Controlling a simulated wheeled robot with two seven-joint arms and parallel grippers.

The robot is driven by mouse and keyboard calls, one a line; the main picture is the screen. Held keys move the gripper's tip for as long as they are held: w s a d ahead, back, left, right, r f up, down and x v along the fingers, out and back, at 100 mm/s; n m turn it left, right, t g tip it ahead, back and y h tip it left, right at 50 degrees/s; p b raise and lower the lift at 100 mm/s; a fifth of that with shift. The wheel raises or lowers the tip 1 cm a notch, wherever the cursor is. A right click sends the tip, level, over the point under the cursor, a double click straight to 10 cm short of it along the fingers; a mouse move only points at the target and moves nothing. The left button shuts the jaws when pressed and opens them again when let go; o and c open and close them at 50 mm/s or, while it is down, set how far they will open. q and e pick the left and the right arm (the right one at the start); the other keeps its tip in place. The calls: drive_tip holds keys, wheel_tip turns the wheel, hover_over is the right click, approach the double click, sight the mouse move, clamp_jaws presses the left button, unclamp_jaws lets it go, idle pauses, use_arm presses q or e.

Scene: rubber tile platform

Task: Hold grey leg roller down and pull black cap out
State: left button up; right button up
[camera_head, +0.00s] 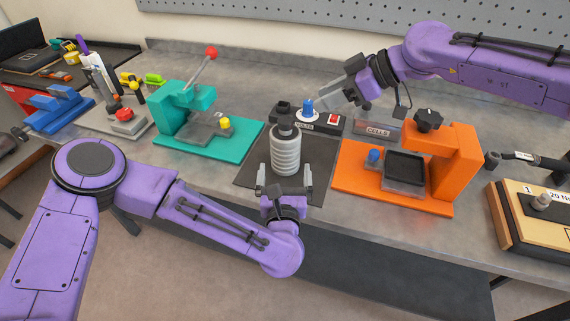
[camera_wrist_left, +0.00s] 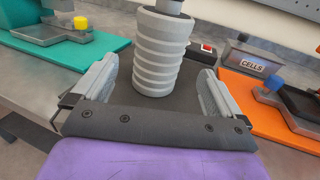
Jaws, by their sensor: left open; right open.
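The grey leg roller (camera_head: 285,155) is a ribbed cylinder standing upright on a dark mat (camera_head: 249,172). The black cap (camera_head: 284,131) sits at its top end. My left gripper (camera_head: 285,177) is open at the near side of the roller's lower part, one finger to each side. In the left wrist view the roller (camera_wrist_left: 160,52) rises just beyond the space between the open fingers (camera_wrist_left: 155,92), with no clear contact. My right gripper (camera_head: 337,88) is open and empty, above and right of the cap, near a blue knob (camera_head: 307,107).
A teal fixture (camera_head: 190,135) with a red-knobbed lever stands left of the mat. An orange fixture (camera_head: 455,160) with a black knob stands right. Behind the roller are a dark box with a red switch (camera_head: 332,117) and a "CELLS" tray (camera_head: 377,131). A pegboard (camera_head: 330,15) is behind.

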sight(285, 148)
use_arm(q)
drive_tip(key=w, duration=0.9)
drive_tip(key=shift+w+d, duration=0.1)
drive_tip(key=c, duration=1)
